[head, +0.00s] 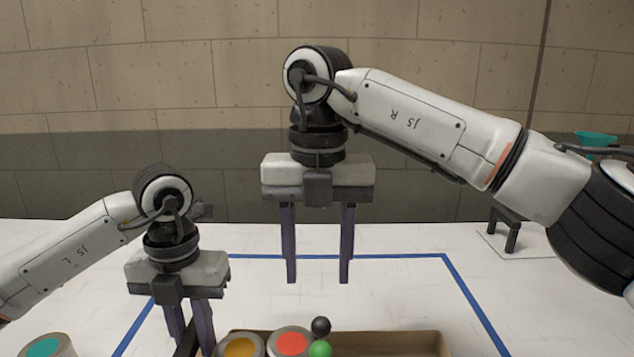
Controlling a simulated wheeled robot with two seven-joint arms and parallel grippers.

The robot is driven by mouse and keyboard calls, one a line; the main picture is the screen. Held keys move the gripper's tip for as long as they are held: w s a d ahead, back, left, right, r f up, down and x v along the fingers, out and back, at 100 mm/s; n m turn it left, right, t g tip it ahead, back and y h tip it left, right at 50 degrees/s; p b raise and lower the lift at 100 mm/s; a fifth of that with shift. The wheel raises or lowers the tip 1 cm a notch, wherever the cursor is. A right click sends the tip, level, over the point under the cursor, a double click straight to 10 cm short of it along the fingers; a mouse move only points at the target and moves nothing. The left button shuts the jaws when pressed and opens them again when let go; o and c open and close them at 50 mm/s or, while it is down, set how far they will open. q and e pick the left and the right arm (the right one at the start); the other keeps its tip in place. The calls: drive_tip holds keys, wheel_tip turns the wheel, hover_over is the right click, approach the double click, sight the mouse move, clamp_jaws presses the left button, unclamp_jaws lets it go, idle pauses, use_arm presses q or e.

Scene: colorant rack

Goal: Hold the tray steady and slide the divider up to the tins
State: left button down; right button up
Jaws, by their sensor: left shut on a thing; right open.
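The brown tray (400,337) shows at the bottom edge, and its near part is cut off. Two tins stand in its left part, one with a yellow-orange top (240,347) and one with a red top (290,342). A black ball (321,326) and a green ball (320,349) show just right of the red tin. I cannot tell which belongs to the divider, whose panel I cannot make out. My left gripper (190,335) is shut on the tray's dark left wall. My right gripper (318,280) is open and empty, above and behind the balls.
A tin with a teal top (45,346) stands outside the tray at the lower left. Blue tape (400,256) outlines an area on the white table. A teal funnel (596,139) and a black stand (507,228) are at the back right. The table behind the tray is clear.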

use_arm(q)
drive_tip(key=c, duration=1.5)
unclamp_jaws()
